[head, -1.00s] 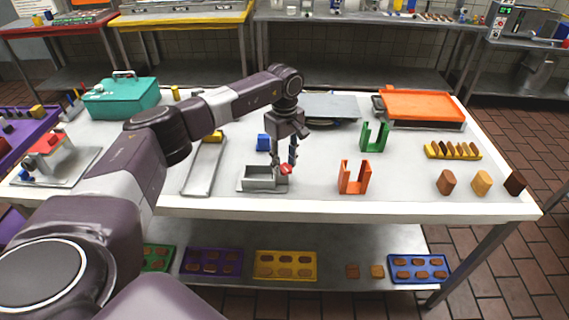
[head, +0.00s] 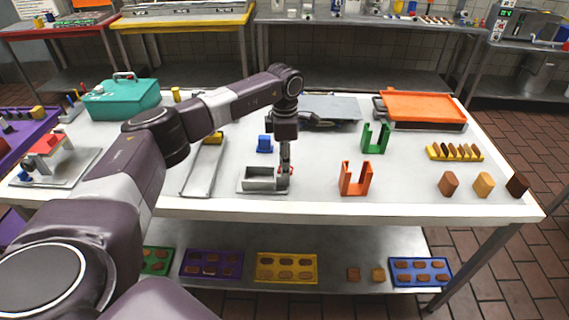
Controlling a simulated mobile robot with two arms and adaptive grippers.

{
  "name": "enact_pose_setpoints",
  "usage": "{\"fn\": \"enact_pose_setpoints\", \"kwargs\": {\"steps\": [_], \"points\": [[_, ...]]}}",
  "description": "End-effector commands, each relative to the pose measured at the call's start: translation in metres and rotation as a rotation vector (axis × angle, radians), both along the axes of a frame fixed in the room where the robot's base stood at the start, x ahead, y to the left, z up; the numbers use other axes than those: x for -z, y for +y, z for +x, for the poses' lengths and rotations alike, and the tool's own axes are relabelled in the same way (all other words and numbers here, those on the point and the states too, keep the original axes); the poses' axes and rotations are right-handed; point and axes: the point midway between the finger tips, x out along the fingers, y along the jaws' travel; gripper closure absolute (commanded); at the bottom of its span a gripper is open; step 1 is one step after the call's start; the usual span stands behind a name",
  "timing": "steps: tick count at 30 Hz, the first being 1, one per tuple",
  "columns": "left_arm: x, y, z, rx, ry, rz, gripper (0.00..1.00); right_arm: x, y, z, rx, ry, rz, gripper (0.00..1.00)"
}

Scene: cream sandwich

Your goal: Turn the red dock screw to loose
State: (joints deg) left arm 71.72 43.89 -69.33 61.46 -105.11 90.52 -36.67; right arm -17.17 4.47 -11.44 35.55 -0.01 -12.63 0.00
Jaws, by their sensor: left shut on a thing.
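The metal dock (head: 262,180) is a small grey box with an open top near the table's front edge. The red dock screw (head: 291,170) sits at its right end and is mostly hidden behind my fingers. My left gripper (head: 285,168) points straight down at the screw and is shut on it. The gripper is turned so that its fingers overlap in the head view. I cannot read the screw's exact angle. My right gripper does not show.
An orange U-shaped holder (head: 356,180) and a green one (head: 376,138) stand to the right. A blue block (head: 264,144) is behind the dock, and a metal chute (head: 203,168) lies to its left. The table (head: 320,150) between dock and orange holder is clear.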

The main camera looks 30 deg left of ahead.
Motion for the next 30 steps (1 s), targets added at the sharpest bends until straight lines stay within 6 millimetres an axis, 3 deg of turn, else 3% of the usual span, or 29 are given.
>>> {"fn": "enact_pose_setpoints", "kwargs": {"steps": [30], "points": [[-0.0039, -0.0010, 0.0018, -0.965, -0.009, -0.002, 0.91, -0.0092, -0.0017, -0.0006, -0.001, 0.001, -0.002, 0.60]]}}
